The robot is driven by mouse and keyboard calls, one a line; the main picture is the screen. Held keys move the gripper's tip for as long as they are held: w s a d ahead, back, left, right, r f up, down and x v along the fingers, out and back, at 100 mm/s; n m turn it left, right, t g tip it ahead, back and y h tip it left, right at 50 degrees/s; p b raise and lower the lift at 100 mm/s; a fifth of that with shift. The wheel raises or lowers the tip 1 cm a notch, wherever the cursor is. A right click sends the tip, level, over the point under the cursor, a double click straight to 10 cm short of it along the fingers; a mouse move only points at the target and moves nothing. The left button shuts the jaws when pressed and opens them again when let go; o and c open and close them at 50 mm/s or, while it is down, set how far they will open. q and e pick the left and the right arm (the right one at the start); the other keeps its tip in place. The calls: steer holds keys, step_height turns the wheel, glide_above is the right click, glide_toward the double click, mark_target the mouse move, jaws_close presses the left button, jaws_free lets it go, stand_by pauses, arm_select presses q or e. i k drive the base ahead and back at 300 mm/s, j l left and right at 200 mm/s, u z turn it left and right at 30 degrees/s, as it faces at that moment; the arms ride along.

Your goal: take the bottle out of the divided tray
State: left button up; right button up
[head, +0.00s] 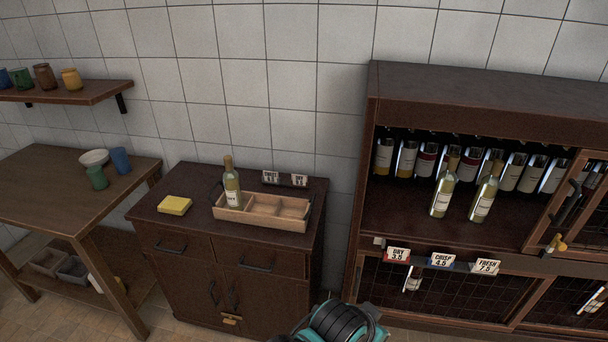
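The bottle (231,184), pale green-yellow with a white label and a brown top, stands upright in the left compartment of the divided tray (262,222). The tray is light wood with dark handles at its ends, and its other compartments look empty. It sits on top of a dark wooden cabinet (187,231). The bottle's base is hidden behind the tray's front wall. Neither of my grippers shows in the head view.
A yellow sponge (174,205) lies left of the tray, and small signs (284,179) stand behind it. A dark rack (445,213) at the right holds several bottles, two standing in front (443,193) (484,198). A side table (60,185) holds cups and a bowl.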

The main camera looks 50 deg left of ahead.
mark_target(231, 180)
steer(key=u, duration=2.1)
steer(key=i+j+z, duration=0.25)
steer(key=z, duration=0.25)
steer(key=i+j+z, duration=0.2)
steer(key=j+z, duration=0.25)
steer(key=i+j+z, duration=0.15)
steer(key=j+z, duration=0.35)
steer(key=l, duration=0.1)
